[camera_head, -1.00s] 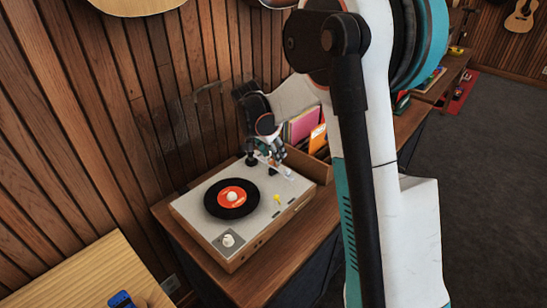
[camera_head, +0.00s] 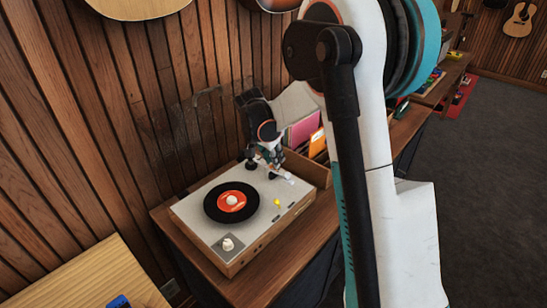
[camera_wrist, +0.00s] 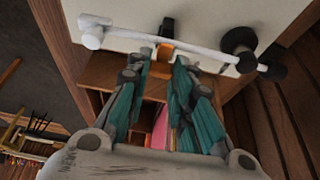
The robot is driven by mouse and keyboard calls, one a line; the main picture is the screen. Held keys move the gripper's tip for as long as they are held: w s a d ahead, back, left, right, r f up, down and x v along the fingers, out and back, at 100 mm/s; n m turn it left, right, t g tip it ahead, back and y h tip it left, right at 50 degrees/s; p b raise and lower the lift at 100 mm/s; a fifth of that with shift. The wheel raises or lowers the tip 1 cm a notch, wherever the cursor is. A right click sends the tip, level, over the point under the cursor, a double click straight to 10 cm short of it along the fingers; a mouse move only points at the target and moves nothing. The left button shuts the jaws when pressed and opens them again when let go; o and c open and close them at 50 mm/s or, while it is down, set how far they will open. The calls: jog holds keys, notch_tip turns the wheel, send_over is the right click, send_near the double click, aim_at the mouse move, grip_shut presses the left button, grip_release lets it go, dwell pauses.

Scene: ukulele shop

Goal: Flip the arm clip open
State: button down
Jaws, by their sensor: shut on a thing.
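The turntable (camera_head: 213,246) has a pale top, a wooden body and a black record with an orange label (camera_head: 236,201). Its thin white tonearm (camera_head: 284,176) lies along the right side, off the record. In the wrist view the tonearm (camera_wrist: 206,50) runs across the top, with its white head at left and black counterweight (camera_wrist: 240,40) at right. The small orange arm clip (camera_wrist: 165,50) sits at the tonearm, beside a black post (camera_wrist: 167,27). My gripper (camera_wrist: 161,62) is shut on the arm clip, its fingertips on either side of it. In the head view my gripper hides the clip.
A wooden crate of record sleeves (camera_head: 302,131) stands close behind the turntable. The wood-panelled wall (camera_head: 150,130) is close at left.

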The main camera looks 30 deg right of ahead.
jog(key=shift+w+d+r+g+y+p, duration=0.1)
jog(key=shift+w+d+g+y+p, duration=0.1)
jog(key=shift+d+y+p, duration=0.25)
jog(key=shift+w+d+g+y+p, duration=0.1)
jog(key=shift+d+g+y+p, duration=0.15)
jog(key=shift+y, duration=0.3)
jog(key=shift+w+d+f+g+y+p, duration=0.15)
jog(key=shift+d+g+y+p, duration=0.1)
jog(key=shift+d+y, duration=0.25)
jog(key=shift+w+d+f+g+y+p, duration=0.15)
jog(key=shift+d+g+y, duration=0.1)
jog(key=shift+y, duration=0.45)
jog(key=shift+w+d+f+g+y, duration=0.15)
jog(key=shift+d+g+y, duration=0.15)
jog(key=shift+y, duration=0.3)
jog(key=shift+w+d+f+g+y, duration=0.15)
jog(key=shift+d+y, duration=0.2)
jog(key=shift+y, duration=0.25)
jog(key=shift+w+d+f+g+y, duration=0.1)
jog(key=shift+d+f+g+y, duration=0.2)
jog(key=shift+y, duration=0.4)
jog(key=shift+w+d+f+g+y, duration=0.1)
jog(key=shift+d+f+g+y, duration=0.15)
jog(key=shift+y, duration=0.45)
